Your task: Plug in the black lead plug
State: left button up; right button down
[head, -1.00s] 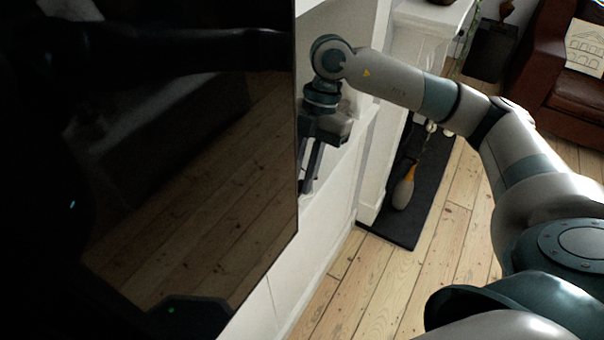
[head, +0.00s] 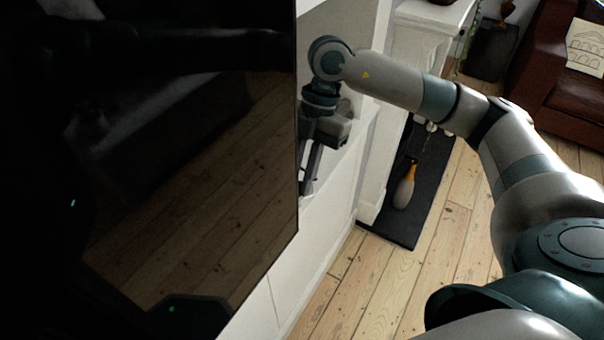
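My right arm reaches in from the right, and its gripper (head: 309,168) points down beside the edge of a large dark glossy panel (head: 190,150). The gripper is in front of a white cabinet (head: 335,215), partly hidden by the panel edge. I cannot tell whether its fingers are open or shut, or whether they hold anything. The black lead plug and its socket cannot be made out. My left gripper is not in view; a dark arm shape shows only as a reflection in the panel.
The dark panel fills the left half of the view, close to my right gripper. A white fireplace surround (head: 385,120) stands behind, with a dark hearth slab (head: 408,225) and a vase (head: 404,190) on it. A brown leather sofa (head: 570,100) is at the back right. Floorboards at lower middle are clear.

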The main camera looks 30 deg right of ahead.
jog(key=shift+s+a, duration=0.45)
jog(key=shift+a, duration=0.35)
jog(key=c, duration=1.6)
grip_release()
jog(key=shift+a, duration=0.1)
jog(key=shift+w+d+r, duration=0.15)
jog(key=shift+d+r, duration=0.1)
jog(key=shift+r, duration=0.15)
jog(key=shift+b+v, duration=1.3)
jog(key=shift+v, duration=4.25)
